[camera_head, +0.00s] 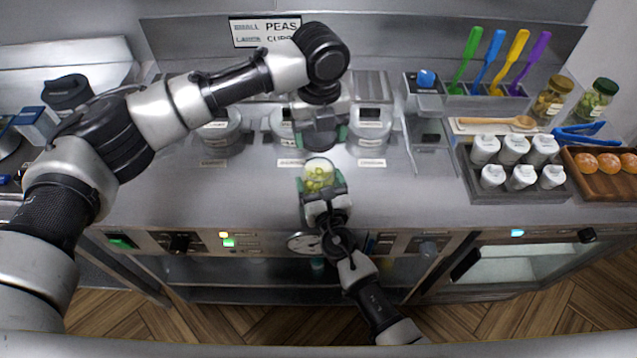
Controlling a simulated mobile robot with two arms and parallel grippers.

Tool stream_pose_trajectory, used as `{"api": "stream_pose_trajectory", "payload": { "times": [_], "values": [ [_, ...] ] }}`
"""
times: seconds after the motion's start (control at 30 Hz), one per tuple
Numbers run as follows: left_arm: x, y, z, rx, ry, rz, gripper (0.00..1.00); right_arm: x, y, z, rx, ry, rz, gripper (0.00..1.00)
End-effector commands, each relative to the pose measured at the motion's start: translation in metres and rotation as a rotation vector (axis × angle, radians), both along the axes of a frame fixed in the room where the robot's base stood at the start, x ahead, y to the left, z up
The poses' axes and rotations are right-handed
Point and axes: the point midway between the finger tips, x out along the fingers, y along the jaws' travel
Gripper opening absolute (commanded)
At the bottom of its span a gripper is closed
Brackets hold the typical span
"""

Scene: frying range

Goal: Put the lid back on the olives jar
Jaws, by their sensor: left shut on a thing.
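The olives jar (319,173) is a clear jar with green pieces showing through its open top, near the front of the counter. My right gripper (322,188) has its green-tipped fingers on both sides of the jar and is shut on it.
Grey-lidded containers (222,129) stand behind, on both sides of my left gripper. To the right are a rack of coloured spatulas (487,90), a tray of white shakers (511,180), two closed jars (552,101) and a bun tray (597,185). The counter left of the olives jar is clear.

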Motion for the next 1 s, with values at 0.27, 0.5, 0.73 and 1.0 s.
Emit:
{"api": "stream_pose_trajectory", "payload": {
  "times": [0.27, 0.5, 0.73, 1.0],
  "values": [
    [0.0, 0.0, -0.002, 0.0, 0.001, 0.0, 0.49, 0.0, 0.0, 0.0, 0.0, 0.0, 0.0, 0.39],
    [-0.001, 0.0, -0.034, 0.002, 0.002, 0.001, 0.49, 0.0, 0.0, 0.0, 0.0, 0.0, 0.0, 0.39],
    [0.0, 0.0, -0.05, 0.001, -0.002, 0.0, 0.49, 0.0, 0.0, 0.0, 0.0, 0.0, 0.0, 0.39],
    [0.0, 0.0, -0.05, 0.001, -0.002, 0.0, 0.49, 0.0, 0.0, 0.0, -0.001, 0.0, 0.0, 0.39]
  ]
}}
